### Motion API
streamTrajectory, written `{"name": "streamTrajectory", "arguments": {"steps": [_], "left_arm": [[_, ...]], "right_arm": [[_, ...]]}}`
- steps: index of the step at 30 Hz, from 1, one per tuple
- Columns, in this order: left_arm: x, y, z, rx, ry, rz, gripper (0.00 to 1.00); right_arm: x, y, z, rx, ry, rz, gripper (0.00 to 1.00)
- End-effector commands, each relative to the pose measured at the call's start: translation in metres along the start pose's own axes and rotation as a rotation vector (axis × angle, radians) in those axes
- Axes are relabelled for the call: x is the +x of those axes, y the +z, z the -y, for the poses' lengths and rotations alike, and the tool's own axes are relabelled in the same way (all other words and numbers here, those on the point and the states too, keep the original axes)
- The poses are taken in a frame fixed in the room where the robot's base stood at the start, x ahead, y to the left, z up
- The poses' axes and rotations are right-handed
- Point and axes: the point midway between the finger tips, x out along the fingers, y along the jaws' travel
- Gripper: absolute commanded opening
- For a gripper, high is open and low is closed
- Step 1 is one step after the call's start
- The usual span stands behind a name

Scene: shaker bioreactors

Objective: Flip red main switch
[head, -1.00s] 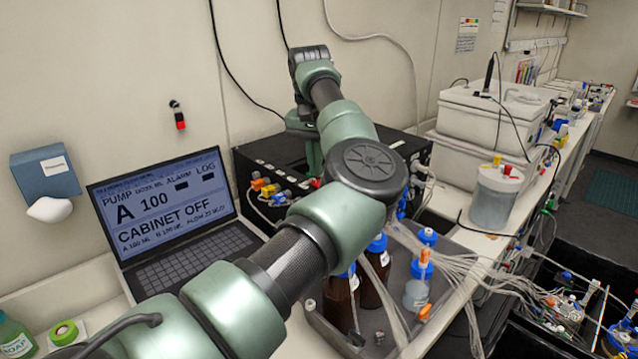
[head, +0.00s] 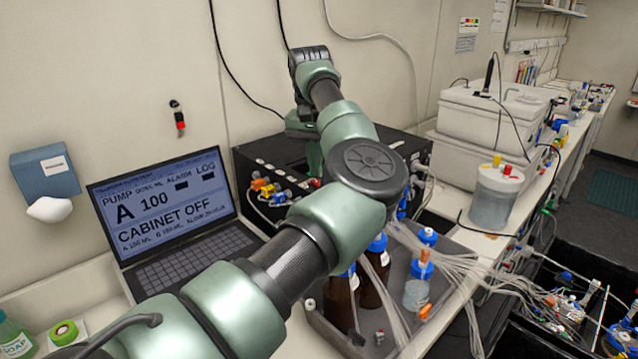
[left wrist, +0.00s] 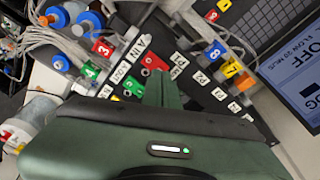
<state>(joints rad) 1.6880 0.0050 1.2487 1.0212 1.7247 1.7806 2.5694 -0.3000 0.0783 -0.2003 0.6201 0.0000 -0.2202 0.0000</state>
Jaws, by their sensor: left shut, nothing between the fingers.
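In the left wrist view a red part (left wrist: 154,62), probably the red main switch, sits on the black panel (left wrist: 190,75) among white labels. The green fingers of my left gripper (left wrist: 157,82) are shut and empty, their tips right at this red part. I cannot tell whether they touch it. In the head view the left gripper (head: 313,160) points down at the black cabinet (head: 270,150), partly hidden behind my own arm. The switch cannot be made out there. The laptop screen (head: 165,205) reads "CABINET OFF". My right gripper is not in view.
Numbered coloured connectors (left wrist: 232,70) and tubing surround the red part. Blue-capped bottles (head: 375,265) stand on a grey tray before the cabinet. White boxes (head: 490,110) and a lidded jar (head: 492,195) stand to the right. A wall lies close behind.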

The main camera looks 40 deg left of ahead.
Motion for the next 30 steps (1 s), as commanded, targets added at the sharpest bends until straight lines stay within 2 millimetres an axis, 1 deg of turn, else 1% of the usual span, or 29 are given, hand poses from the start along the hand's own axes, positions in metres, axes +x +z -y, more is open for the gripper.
{"name": "streamTrajectory", "arguments": {"steps": [30], "left_arm": [[0.016, 0.002, 0.0, 0.0, 0.0, 0.0, 0.0]], "right_arm": [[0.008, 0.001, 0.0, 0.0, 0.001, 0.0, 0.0]]}}
